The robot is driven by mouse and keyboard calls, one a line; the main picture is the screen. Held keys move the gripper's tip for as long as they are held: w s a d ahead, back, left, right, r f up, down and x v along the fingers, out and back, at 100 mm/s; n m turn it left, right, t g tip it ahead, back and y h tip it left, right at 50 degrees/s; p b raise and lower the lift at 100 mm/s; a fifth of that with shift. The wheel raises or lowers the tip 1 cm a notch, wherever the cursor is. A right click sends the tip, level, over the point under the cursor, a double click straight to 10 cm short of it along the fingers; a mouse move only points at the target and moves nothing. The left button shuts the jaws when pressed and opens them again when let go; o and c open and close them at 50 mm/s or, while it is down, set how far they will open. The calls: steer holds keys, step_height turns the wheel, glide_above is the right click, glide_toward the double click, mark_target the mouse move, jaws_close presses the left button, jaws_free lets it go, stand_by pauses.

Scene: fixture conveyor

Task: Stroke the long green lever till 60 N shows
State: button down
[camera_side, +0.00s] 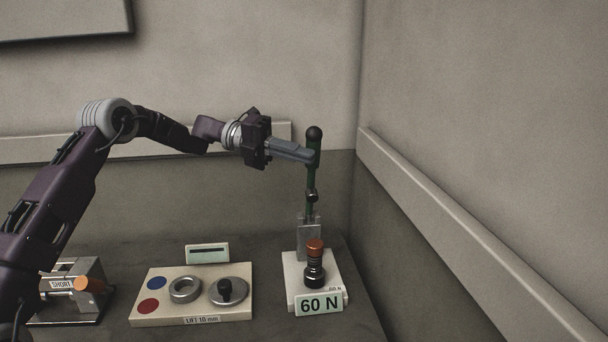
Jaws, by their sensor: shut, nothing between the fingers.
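The long green lever (310,184) stands nearly upright, with a dark ball knob at its top, on a grey bracket at the right of the table. My gripper (312,157) is shut, with nothing between its fingers. Its fingertips are at the lever's upper part, just below the knob; they look to be touching it, though the exact contact is hard to tell. A plate (319,304) at the front of the lever's white base reads "60 N". A black post with an orange-brown top (314,262) stands on the same base.
A cream board (200,306) labelled "LIFT 10 mm" holds blue and red discs, a metal ring and a knobbed disc. A small slotted panel (207,253) stands behind it. A metal block (72,288) marked "SHORT" is at left. Walls with rails close the back and right.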

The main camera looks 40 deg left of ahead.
steer(key=shift+w+a+r, duration=0.3)
steer(key=shift+w+a, duration=0.55)
steer(key=shift+w+a+r, duration=0.25)
steer(key=shift+w+a, duration=0.55)
steer(key=shift+s+d, duration=0.1)
